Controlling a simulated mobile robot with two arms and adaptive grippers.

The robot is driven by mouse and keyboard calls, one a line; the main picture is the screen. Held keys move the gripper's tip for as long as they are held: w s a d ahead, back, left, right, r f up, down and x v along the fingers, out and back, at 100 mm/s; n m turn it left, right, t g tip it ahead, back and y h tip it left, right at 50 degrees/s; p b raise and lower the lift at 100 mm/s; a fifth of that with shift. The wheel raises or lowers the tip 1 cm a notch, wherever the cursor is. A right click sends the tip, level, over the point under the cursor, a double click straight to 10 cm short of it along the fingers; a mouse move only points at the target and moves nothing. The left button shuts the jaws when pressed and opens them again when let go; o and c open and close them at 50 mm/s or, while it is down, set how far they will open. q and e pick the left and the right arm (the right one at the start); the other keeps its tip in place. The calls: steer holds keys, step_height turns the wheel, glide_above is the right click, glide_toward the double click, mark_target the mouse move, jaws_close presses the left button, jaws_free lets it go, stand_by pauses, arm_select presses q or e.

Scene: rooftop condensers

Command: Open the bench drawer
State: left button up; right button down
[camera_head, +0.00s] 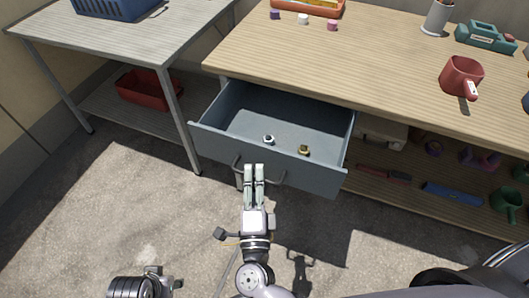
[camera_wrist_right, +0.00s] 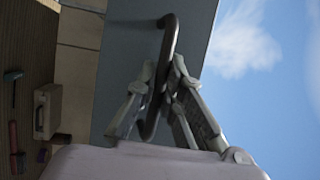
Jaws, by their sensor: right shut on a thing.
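The grey-blue bench drawer (camera_head: 318,177) is pulled out from under the wooden bench top, with its inside showing. A small silver ring-like thing (camera_head: 268,140) and a small brass one (camera_head: 303,150) lie on its floor. A bar handle (camera_head: 274,184) is on the drawer front. My right gripper (camera_head: 254,168) is shut on the handle, its fingers on both sides of the bar. The wrist view shows the handle (camera_wrist_right: 169,40) between the fingers in front of the drawer front (camera_wrist_right: 130,45). Part of my left arm shows at the bottom left, but its gripper fingers do not.
The bench top (camera_head: 350,65) holds a red mug (camera_head: 461,77), a teal device (camera_head: 486,37) and a grey cup (camera_head: 436,18). Tools and a case lie on the shelf below. A side table (camera_head: 120,38) stands at left, with a red bin (camera_head: 150,91) underneath. Floor before the drawer is clear.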

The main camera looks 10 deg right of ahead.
arm_select(q)
steer(key=shift+f, duration=0.4)
arm_select(e)
steer(key=shift+s+a, duration=0.6)
steer(key=shift+s, duration=0.3)
steer(key=shift+s+a, duration=0.55)
steer(key=shift+s, duration=0.3)
steer(key=c, duration=1.7)
jaws_free()
arm_select(q)
steer(key=shift+f, duration=0.1)
arm_select(e)
steer(key=v, duration=0.7)
steer(key=shift+s+f, duration=0.1)
steer(key=shift+s, duration=0.1)
